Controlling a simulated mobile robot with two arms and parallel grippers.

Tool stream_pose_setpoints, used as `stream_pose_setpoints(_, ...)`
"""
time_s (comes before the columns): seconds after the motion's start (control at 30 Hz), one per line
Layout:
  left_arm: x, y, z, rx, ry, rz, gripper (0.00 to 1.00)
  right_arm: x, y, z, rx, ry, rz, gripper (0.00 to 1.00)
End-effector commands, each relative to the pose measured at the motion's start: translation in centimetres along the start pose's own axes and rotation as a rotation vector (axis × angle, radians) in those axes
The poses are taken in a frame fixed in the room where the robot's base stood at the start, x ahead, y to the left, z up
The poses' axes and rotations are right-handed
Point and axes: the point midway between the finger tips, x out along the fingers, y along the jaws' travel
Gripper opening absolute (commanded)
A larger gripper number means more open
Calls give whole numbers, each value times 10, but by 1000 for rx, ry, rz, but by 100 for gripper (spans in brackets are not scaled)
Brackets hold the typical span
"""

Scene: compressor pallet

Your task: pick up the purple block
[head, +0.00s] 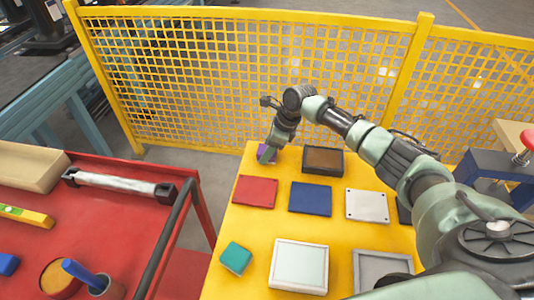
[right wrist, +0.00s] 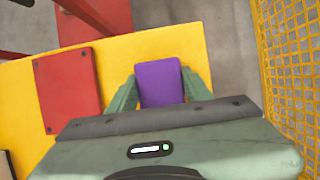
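The purple block (right wrist: 160,83) shows between the two green fingers of my right gripper (right wrist: 160,88) in the right wrist view. The fingers lie along its left and right sides, very close to it. I cannot tell whether they press on it. In the head view the purple block (head: 265,153) is partly hidden by my right gripper (head: 269,148), which reaches down to the far left corner of the yellow table (head: 222,275). I cannot tell whether the block rests on the table. My left gripper is not in view.
A dark brown-topped box (head: 323,160) stands just right of the block, with a red plate (head: 255,191) and a blue plate (head: 310,198) nearer. A yellow mesh fence (head: 250,55) rises behind the table. A red cart (head: 110,230) stands at left across a gap.

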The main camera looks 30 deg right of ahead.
Motion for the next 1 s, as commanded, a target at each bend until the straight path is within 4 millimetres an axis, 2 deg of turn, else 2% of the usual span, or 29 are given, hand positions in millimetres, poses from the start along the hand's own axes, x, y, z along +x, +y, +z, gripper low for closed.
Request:
stream_pose_setpoints(0.03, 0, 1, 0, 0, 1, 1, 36, 0, 0, 0, 0, 0, 0, 17)
stream_pose_setpoints(0.07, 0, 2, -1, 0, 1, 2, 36, 0, 0, 0, 0, 0, 0, 9)
stream_pose_setpoints(0.1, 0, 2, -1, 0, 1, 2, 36, 0, 0, 0, 0, -1, 0, 6)
stream_pose_setpoints(0.37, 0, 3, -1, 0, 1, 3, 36, -2, 0, 1, 0, -1, 0, 6)
stream_pose_setpoints(0.57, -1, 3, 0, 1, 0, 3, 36, -19, -1, 8, -2, -2, -1, 6)
stream_pose_setpoints(0.67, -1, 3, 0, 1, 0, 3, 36, -36, -1, 16, -2, -4, -2, 6)
stream_pose_setpoints(1.0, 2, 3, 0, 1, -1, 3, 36, -123, -1, 52, -2, -4, -4, 6)
